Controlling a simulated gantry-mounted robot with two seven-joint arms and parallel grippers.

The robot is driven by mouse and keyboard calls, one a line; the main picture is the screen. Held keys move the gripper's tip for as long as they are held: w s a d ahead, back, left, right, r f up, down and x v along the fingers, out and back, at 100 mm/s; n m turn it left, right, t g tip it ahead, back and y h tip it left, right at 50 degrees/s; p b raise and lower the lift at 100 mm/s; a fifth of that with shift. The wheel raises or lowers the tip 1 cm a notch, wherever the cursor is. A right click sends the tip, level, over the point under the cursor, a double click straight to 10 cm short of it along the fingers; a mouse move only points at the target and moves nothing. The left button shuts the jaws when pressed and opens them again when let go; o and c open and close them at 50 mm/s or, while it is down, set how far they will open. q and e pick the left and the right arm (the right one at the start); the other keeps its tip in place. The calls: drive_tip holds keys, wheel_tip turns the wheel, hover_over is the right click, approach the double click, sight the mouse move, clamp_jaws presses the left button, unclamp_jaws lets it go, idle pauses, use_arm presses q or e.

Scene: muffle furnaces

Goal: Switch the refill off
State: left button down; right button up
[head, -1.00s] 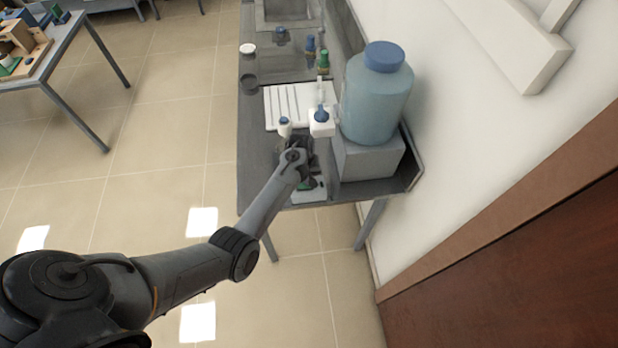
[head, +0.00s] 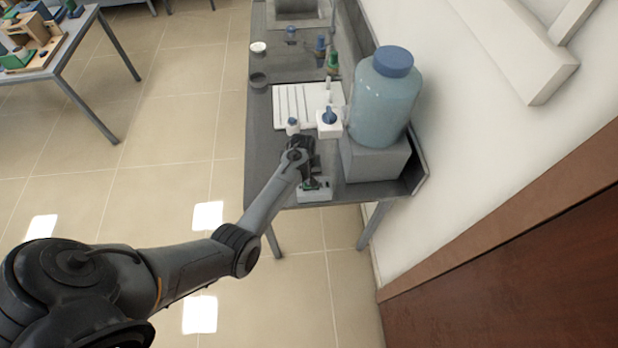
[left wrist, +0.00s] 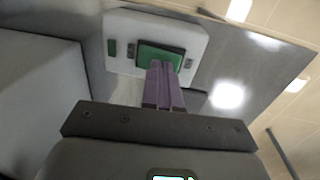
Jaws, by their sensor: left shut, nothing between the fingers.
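A white switch box with a wide green rocker (left wrist: 160,54) and small dark marks on either side fills the top of the left wrist view. The white box (head: 316,194) also shows at the bench's near end in the head view, partly hidden by my left gripper. My left gripper (left wrist: 165,68) is shut and empty, its purple fingers side by side. Its fingertips overlap the rocker's lower edge in the left wrist view; I cannot tell whether they touch it. My right gripper is not in view.
A large blue-capped bottle (head: 383,100) stands on a grey block (head: 375,160) just right of my left gripper. A white ribbed tray (head: 292,105) and small bottles lie farther back on the grey bench (head: 258,150). Open floor lies to the left.

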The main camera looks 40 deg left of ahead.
use_arm(q)
drive_tip(key=r+p, duration=0.4)
drive_tip(key=shift+w+d+r, duration=0.1)
drive_tip(key=shift+w+r, duration=0.05)
drive_tip(key=shift+w, duration=0.05)
wheel_tip(320, 180, up, 10)
drive_tip(key=shift+w+d+f+b, duration=0.25)
drive_tip(key=shift+w+d+b, duration=0.15)
drive_tip(key=shift+w+b, duration=0.05)
drive_tip(key=shift+s+f, duration=0.1)
